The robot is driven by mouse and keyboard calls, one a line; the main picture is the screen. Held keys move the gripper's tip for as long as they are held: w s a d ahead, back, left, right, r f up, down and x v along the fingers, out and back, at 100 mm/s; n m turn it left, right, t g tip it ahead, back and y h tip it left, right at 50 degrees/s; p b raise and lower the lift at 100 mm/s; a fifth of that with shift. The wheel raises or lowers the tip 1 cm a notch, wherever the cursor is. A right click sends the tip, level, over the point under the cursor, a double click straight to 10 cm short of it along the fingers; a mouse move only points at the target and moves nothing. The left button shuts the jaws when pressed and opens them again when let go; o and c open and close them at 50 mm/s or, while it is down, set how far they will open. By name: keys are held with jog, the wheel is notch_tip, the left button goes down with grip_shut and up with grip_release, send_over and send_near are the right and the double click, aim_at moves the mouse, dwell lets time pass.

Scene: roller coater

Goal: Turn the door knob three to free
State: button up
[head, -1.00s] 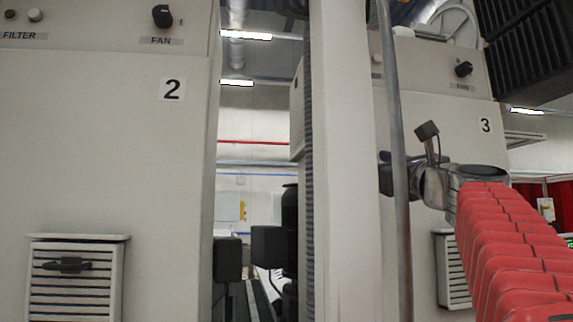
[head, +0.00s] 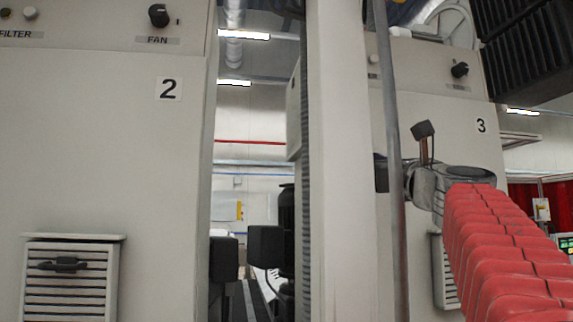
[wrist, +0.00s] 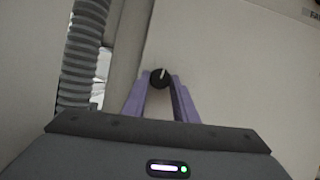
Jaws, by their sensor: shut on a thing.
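The door knob three (wrist: 160,78) is a small round black knob with a white pointer line, on a pale door panel. In the wrist view its pointer tilts slightly right of upright. The purple fingers of my gripper (wrist: 160,82) are shut on it, one on each side. In the head view my gripper (head: 381,173) shows only as a dark part beside the grey pole, in front of the cabinet marked 3 (head: 450,120). The knob and fingertips are hidden there.
A vertical grey pole (head: 394,210) and a wide pale post (head: 343,170) stand left of my wrist. A ribbed hose (wrist: 84,55) runs left of the knob. The cabinet marked 2 (head: 110,160) has a louvred vent (head: 68,285). A gap lies between the cabinets.

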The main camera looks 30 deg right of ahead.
jog(key=shift+a+m+h, duration=0.1)
jog(key=shift+m+h, duration=0.5)
jog(key=shift+m, duration=0.5)
jog(key=o, duration=1.1)
jog(key=shift+c, duration=0.2)
